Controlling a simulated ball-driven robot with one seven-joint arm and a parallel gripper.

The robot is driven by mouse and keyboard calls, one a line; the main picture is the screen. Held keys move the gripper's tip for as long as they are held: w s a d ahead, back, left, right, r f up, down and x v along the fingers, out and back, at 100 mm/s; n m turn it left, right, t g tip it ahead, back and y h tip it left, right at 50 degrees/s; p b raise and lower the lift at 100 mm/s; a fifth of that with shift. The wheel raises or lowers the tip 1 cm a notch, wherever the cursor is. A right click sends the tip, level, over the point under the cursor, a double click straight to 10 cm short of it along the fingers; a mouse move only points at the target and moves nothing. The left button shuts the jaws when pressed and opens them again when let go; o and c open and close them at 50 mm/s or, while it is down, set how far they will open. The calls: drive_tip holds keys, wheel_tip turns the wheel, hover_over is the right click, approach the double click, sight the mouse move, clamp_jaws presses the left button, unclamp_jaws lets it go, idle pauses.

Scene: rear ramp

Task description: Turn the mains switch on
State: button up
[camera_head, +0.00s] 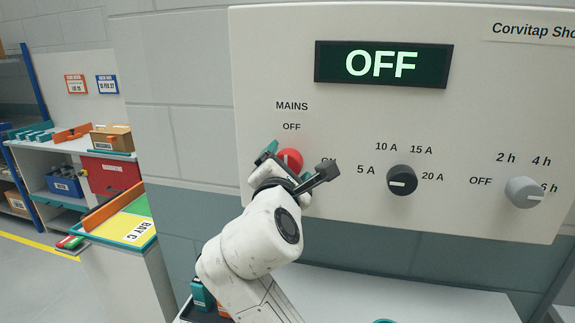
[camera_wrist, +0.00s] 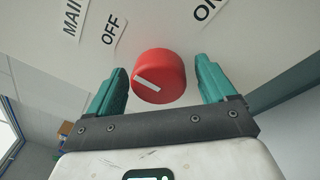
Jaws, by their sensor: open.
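The mains switch is a round red knob (camera_head: 291,158) on a pale wall panel (camera_head: 320,110), under the words MAINS and OFF. The ON label is partly hidden by my gripper. The display (camera_head: 382,64) above reads OFF. My gripper (camera_head: 297,164) is open at the knob. In the wrist view, the red knob (camera_wrist: 165,70) with its slanting white mark sits between the two teal fingers of my gripper (camera_wrist: 160,73). One finger is on each side, with a narrow gap to the knob visible at the right; I cannot tell whether the left finger touches.
A black dial (camera_head: 402,180) marked in amps and a grey dial (camera_head: 524,191) marked in hours are to the right on the panel. A white surface (camera_head: 390,298) lies below the panel. A bench with bins and a Bay C tray (camera_head: 132,232) stands at the left.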

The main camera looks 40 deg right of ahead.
drive_tip(key=c, duration=1)
drive_tip(key=shift+c, duration=0.2)
drive_tip(key=shift+m, duration=0.3)
drive_tip(key=m+b, duration=0.1)
drive_tip(key=m, duration=0.2)
drive_tip(key=shift+f+m, duration=0.15)
drive_tip(key=shift+m, duration=0.15)
drive_tip(key=m+h+b, duration=0.1)
drive_tip(key=m+b, duration=0.1)
drive_tip(key=m, duration=0.2)
drive_tip(key=shift+f+m+b, duration=0.1)
drive_tip(key=shift+m+b, duration=0.2)
drive_tip(key=shift+m, duration=0.1)
drive_tip(key=m+b, duration=0.3)
drive_tip(key=m, duration=0.2)
drive_tip(key=shift+f+h, duration=0.1)
drive_tip(key=shift+h, duration=0.3)
drive_tip(key=shift+w+m+g+h+b, duration=0.1)
drive_tip(key=shift+m+g+h+b, duration=0.35)
drive_tip(key=shift+m+b, duration=1.75)
drive_tip(key=shift+m+p, duration=0.4)
drive_tip(key=shift+m, duration=0.1)
